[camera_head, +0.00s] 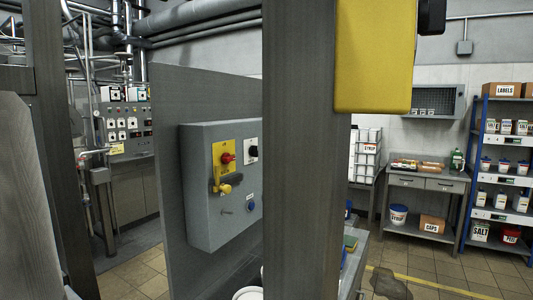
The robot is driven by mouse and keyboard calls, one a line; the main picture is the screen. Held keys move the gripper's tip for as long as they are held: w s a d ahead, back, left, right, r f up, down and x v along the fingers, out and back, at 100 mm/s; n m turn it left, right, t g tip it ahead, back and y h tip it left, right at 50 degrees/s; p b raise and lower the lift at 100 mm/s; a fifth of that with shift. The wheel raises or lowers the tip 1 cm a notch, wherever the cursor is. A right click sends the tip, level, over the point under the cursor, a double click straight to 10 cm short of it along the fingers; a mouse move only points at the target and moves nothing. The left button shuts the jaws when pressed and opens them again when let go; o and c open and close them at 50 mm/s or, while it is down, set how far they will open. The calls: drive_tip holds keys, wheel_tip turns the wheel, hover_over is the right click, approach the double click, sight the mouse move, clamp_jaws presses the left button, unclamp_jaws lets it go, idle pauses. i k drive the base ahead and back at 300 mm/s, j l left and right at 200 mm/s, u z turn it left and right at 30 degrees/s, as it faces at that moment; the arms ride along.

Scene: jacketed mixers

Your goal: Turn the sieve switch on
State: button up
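A grey control box (205,160) is mounted on a grey upright panel (210,93) near the middle of the head view. On its front is a yellow plate (217,153) with a red knob (227,158) and a yellow handle (225,188). A black switch on a white plate (251,150) is to the right, partly cut off by a dark post. A blue button (251,196) is below it. I see no readable label marking the sieve switch, so I cannot tell which control it is or its state. My gripper is not in view.
A wide dark post (300,150) stands close in front, with a large yellow block (373,55) beside it at the top. Another post (62,150) is at left. Behind are a control cabinet (125,130), a metal bench (427,182) and blue shelving (468,160). Tiled floor shows at lower right.

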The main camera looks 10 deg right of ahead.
sight(253, 150)
drive_tip(key=i+l+z, duration=0.3)
drive_tip(key=z, duration=0.15)
drive_tip(key=i+l+z, duration=0.55)
drive_tip(key=i+z, duration=0.3)
drive_tip(key=i+l, duration=0.1)
drive_tip(key=i, duration=0.25)
drive_tip(key=i+l, duration=0.1)
drive_tip(key=i, duration=0.3)
